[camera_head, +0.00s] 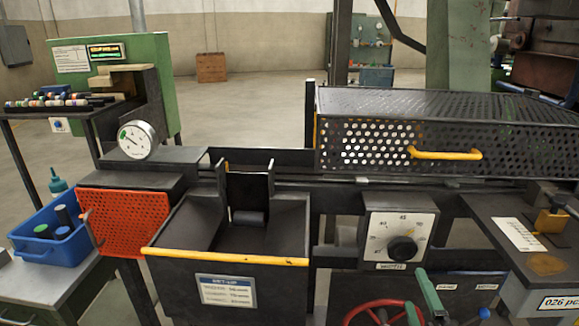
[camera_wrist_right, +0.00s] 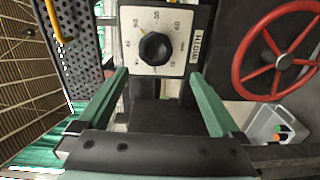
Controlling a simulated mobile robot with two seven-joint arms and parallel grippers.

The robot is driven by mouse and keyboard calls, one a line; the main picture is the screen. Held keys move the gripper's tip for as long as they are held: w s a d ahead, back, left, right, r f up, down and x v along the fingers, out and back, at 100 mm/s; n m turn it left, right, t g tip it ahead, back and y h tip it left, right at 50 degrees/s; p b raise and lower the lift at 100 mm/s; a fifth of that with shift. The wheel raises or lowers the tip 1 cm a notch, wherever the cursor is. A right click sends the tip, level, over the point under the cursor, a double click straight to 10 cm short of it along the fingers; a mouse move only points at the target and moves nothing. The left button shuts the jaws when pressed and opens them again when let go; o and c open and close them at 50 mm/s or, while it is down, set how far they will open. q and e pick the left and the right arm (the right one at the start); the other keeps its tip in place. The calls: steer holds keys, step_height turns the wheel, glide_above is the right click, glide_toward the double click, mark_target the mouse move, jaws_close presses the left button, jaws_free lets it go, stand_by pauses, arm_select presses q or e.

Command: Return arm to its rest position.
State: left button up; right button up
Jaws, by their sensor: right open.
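My right gripper (camera_head: 414,289) is at the bottom of the head view, just below and in front of the white dial panel (camera_head: 398,236). Its two green fingers are apart. In the right wrist view the gripper (camera_wrist_right: 160,76) is open, with nothing held between the fingers. The black knob (camera_wrist_right: 155,48) on the dial panel lies beyond the fingertips and looks clear of them. My left gripper is not in view.
A red handwheel (camera_head: 384,314) is close to the right gripper. A perforated guard (camera_head: 365,145) with a yellow handle stands behind. A black bin (camera_head: 215,240) with a yellow edge is left of the dial. A blue crate (camera_head: 30,250) is far left.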

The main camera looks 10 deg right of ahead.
steer(key=s+a+f+m+g+y+p, duration=0.3)
steer(key=s+a+f+m, duration=0.3)
steer(key=f, duration=0.3)
steer(key=s+a+f+m+g+y+p, duration=0.3)
steer(key=s+a+f+m+g+p, duration=0.1)
steer(key=s+a+f+m, duration=0.3)
step_height(320, 180, down, 3)
steer(key=shift+s+a+f+g, duration=0.15)
steer(key=shift+s+a+g, duration=0.55)
steer(key=shift+s, duration=0.4)
